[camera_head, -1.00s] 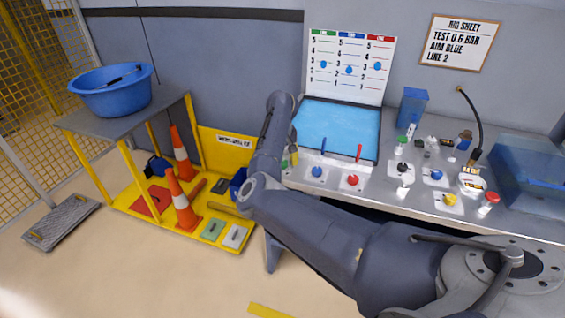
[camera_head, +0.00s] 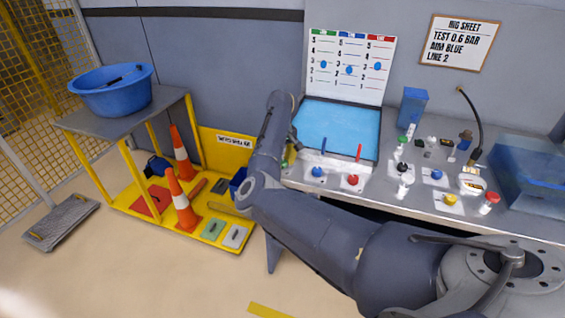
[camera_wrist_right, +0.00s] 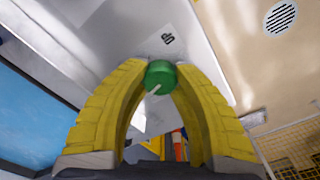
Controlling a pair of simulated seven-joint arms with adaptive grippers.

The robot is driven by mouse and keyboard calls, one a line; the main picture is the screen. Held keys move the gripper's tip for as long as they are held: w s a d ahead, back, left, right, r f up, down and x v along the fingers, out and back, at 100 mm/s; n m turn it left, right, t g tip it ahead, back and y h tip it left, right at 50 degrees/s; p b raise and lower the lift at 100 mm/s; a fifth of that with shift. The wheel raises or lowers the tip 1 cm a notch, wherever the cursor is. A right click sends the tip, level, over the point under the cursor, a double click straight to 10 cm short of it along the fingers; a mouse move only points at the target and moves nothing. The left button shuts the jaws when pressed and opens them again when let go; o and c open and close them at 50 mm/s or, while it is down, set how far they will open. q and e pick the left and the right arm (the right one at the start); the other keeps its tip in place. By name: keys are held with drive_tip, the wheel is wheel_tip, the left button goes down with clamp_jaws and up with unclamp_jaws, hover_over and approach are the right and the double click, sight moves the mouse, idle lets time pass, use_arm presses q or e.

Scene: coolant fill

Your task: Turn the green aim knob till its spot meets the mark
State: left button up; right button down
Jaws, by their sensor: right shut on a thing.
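The green aim knob (camera_wrist_right: 157,77) shows in the right wrist view as a round cap with a pale line pointing to the lower left. My right gripper (camera_wrist_right: 160,72) has its two yellow fingers closed in on either side of it. In the head view my right arm hides most of this grip. A white board (camera_head: 350,85) behind the blue tank has green, blue and red headed columns with numbers. A blue spot (camera_head: 323,64) sits in the green column, near the 3. I cannot tell which mark it belongs to. My left gripper is out of view.
A blue knob (camera_head: 317,171) and a red knob (camera_head: 353,180) stand on the bench right of my right gripper. A blue tank (camera_head: 340,125) lies behind them. Bottles and more knobs crowd the bench farther right. A yellow cart (camera_head: 128,205) with cones stands left.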

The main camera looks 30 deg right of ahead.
drive_tip(key=shift+n, duration=0.8)
drive_tip(key=c, duration=1)
unclamp_jaws()
drive_tip(key=shift+o, duration=0.2)
wheel_tip(320, 180, up, 12)
